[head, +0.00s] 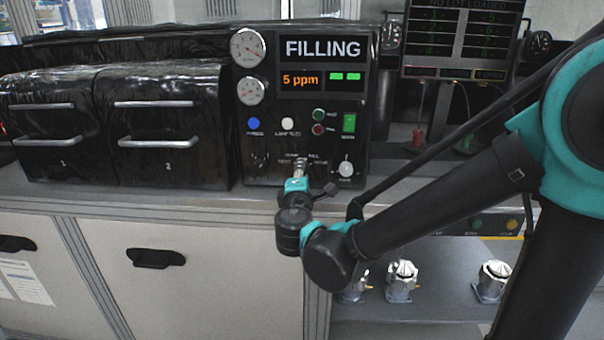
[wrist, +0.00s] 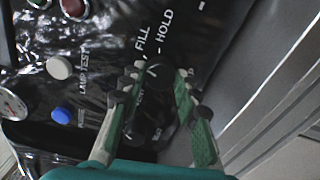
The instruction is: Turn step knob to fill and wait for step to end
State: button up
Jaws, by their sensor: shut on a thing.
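The step knob (wrist: 156,86) is a dark round knob low on the black control panel (head: 375,103). My gripper (wrist: 157,82) has its fingers on both sides of it and is shut on it. The FILL and HOLD labels show just above the knob in the wrist view. I cannot tell exactly where the knob points. In the head view my gripper (head: 299,172) hides the knob. The panel display (head: 322,48) reads FILLING. The readout (head: 300,80) below shows 5 ppm, with two green bars (head: 345,76) beside it.
Two gauges (head: 248,47) are at the panel's upper left. Two black chambers (head: 165,120) stand left. Metal housings (head: 401,281) sit on the lower shelf.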

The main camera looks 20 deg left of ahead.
jog(key=shift+m, duration=0.7)
jog(key=o, duration=1.2)
jog(key=shift+c, duration=0.2)
jog(key=shift+s, duration=0.1)
jog(key=v, duration=1.1)
jog(key=shift+s, duration=0.4)
jog(key=shift+s+d+f, duration=0.1)
